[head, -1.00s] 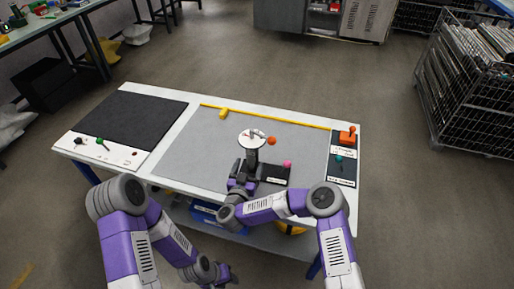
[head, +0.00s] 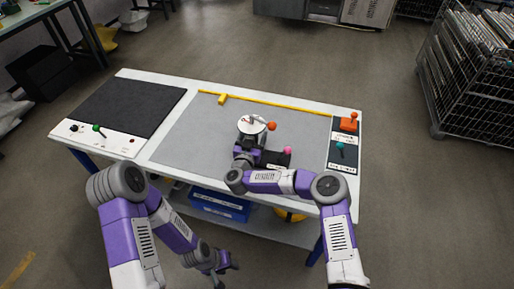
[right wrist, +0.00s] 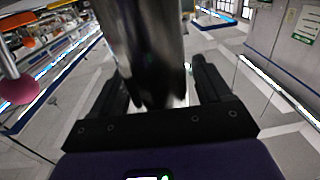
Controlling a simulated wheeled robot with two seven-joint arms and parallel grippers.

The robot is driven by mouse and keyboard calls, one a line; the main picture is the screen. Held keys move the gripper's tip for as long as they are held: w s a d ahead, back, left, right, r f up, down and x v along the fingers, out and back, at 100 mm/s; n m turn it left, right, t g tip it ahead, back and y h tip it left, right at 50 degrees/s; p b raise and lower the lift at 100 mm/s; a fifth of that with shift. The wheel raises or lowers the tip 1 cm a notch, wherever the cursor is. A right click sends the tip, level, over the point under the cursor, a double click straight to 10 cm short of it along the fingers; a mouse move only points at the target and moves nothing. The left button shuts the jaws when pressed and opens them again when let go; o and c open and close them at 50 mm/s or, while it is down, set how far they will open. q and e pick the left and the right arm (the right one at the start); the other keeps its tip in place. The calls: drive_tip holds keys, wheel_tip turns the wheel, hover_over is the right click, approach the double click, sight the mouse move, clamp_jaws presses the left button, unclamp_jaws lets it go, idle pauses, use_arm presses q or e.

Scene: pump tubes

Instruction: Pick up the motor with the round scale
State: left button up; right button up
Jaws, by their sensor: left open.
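The motor with the round scale shows as a white disc (head: 252,124) on a dark body at the middle of the grey mat, partly hidden by my right arm. My right gripper (head: 246,150) is at the dark body just below the disc. In the right wrist view, a dark shiny cylinder (right wrist: 150,45) stands between the two black fingers of the gripper (right wrist: 160,95); I cannot tell whether they press on it. My left gripper (head: 226,268) is open and empty, low in front of the table.
An orange ball (head: 271,126) is beside the disc, and a pink ball (head: 287,150) is close to the right wrist. A panel with an orange part (head: 348,124) and a teal knob (head: 340,146) lies at the right end. A yellow bar (head: 270,103) runs along the back. The left mat is clear.

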clamp_jaws()
drive_tip(key=shift+r, duration=0.15)
